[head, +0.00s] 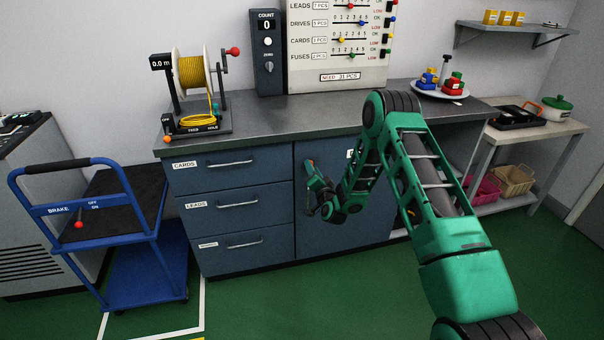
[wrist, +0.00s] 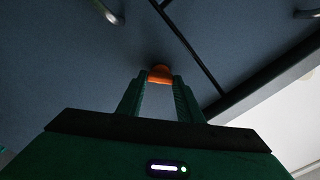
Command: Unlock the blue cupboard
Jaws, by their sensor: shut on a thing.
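The blue cupboard (head: 345,220) is the door section under the dark worktop, right of the drawers. Its door looks shut in the head view, and its blue front also shows in the wrist view (wrist: 225,40). My gripper (head: 312,170) is at the upper left part of this door. In the wrist view my gripper (wrist: 160,82) has its two fingertips closed on a small orange piece (wrist: 160,73) at the blue front. I cannot tell whether the piece is a key or a knob. My arm hides part of the door.
Blue drawers (head: 228,182) with bar handles stand left of the door. A blue trolley (head: 150,270) is at the left. The worktop (head: 270,119) holds a yellow wire reel (head: 197,75) and a count box (head: 268,60). Green floor (head: 300,310) in front is clear.

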